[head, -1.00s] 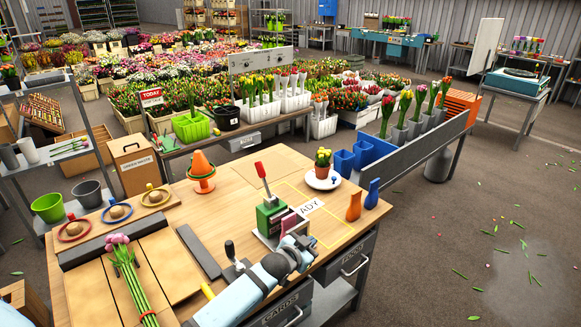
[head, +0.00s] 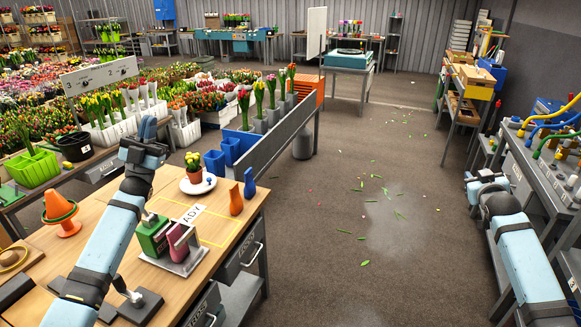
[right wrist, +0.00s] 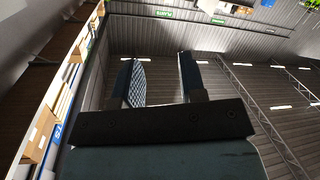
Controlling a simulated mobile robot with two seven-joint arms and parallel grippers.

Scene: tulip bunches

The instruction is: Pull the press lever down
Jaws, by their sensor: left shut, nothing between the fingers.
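The press (head: 152,236) is a green block on a grey base plate on the wooden bench, with a dark pink piece (head: 177,242) beside it under a grey bracket. Its red-gripped lever does not show now; my left arm covers the area above the press. My left gripper (head: 149,128) is shut and empty, raised above and behind the press in the picture. Whether it touches the lever is hidden. My right gripper (head: 484,184) is far to the right, away from the press. In the right wrist view its two fingers (right wrist: 162,82) stand apart with nothing between them.
An orange cone (head: 60,214) is at left. A cluttered workbench (head: 545,165) is near my right arm. The floor between is open.

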